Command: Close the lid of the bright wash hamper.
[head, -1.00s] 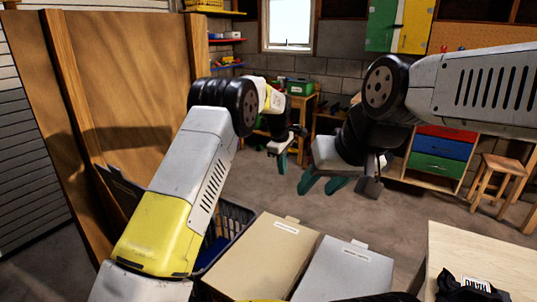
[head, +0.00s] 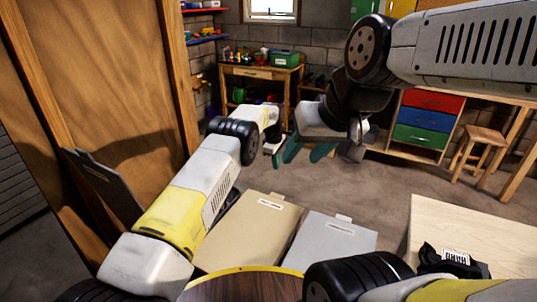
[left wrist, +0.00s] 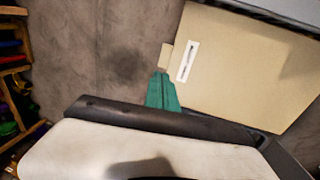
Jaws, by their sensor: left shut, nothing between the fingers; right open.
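A dark lid (head: 103,183) with a small label stands raised at the left, close to the wooden panel; the basket below it is mostly hidden by my left arm. Beside it are a flat, closed beige lid (head: 252,228) and a flat, closed grey lid (head: 333,244). Their labels are too small to read. My left gripper (head: 277,158) is shut and empty, beyond the beige lid. In the left wrist view its teal fingers (left wrist: 162,92) appear by the tab of the beige lid (left wrist: 245,70). My right gripper (head: 307,151) is open and empty, in the air over the floor.
A pale wooden table (head: 475,240) with a black item on it stands at the right. A wooden panel (head: 110,80) rises at the left. A workbench (head: 258,75), coloured drawers (head: 430,115) and a stool (head: 478,150) stand farther back. The floor between is clear.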

